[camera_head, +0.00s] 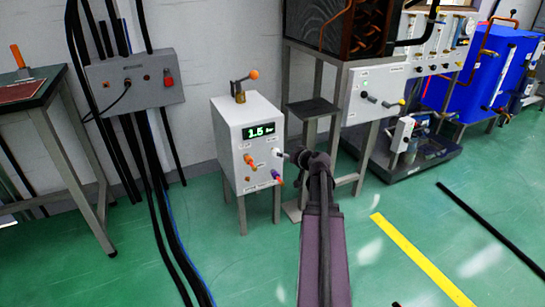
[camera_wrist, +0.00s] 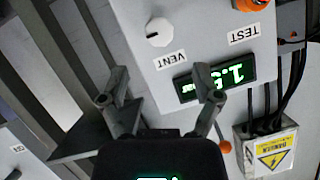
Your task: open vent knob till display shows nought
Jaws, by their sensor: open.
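In the head view the white knob (camera_head: 280,154) is on the right of the white box's front. The green display (camera_head: 260,131) reads 1.5 bar; it also shows upside down in the wrist view (camera_wrist: 236,73), partly behind a finger. My gripper (camera_wrist: 158,92) is open and empty, its fingers spread below the knob in that picture. In the head view my gripper (camera_head: 308,158) is just right of the box.
An orange knob (camera_wrist: 250,4) by the TEST label and a box with a yellow danger sign (camera_wrist: 272,158) are in the wrist view. In the head view a lever valve (camera_head: 241,86) tops the box, and a dark stand (camera_head: 314,108) is close on the right.

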